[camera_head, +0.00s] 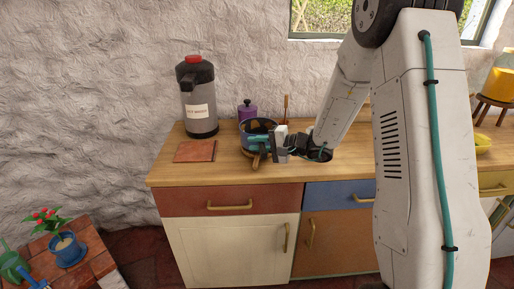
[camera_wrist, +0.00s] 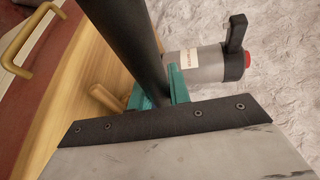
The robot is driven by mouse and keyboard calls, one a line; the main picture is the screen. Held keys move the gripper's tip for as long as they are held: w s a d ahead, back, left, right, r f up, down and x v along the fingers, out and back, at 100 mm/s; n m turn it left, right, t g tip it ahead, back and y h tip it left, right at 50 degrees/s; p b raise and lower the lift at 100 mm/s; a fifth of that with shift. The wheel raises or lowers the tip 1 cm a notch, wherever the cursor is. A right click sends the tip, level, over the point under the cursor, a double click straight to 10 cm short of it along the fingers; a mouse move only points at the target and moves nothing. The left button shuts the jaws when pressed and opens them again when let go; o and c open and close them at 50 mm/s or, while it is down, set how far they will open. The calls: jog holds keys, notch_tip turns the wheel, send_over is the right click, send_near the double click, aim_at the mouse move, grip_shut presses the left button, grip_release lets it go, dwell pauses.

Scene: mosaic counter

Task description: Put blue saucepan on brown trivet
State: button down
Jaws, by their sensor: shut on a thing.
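The blue saucepan (camera_head: 258,124) is on or just above the counter in the head view, right of the brown trivet. Its wooden handle (camera_head: 256,160) points toward the counter's front edge. My gripper (camera_head: 257,142) comes in from the right, and its teal fingers are shut on the saucepan at the handle side. They hide part of its near wall. Whether the pan is raised is hard to tell. The brown trivet (camera_head: 195,151) is a flat, bare square left of the pan. In the wrist view, teal fingers show beside a short wooden piece (camera_wrist: 108,100), apparently the handle.
A grey dispenser with a red top (camera_head: 198,96) stands behind the trivet; it also shows in the wrist view (camera_wrist: 200,66). A purple lidded pot (camera_head: 247,110) is close behind the saucepan. The counter's front left (camera_head: 190,172) is clear. A yellow bowl is at right (camera_head: 484,140).

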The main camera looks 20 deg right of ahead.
jog(key=shift+f, duration=0.6)
jog(key=c, duration=1.3)
grip_release()
jog(key=shift+f, duration=0.1)
jog(key=shift+d, duration=0.1)
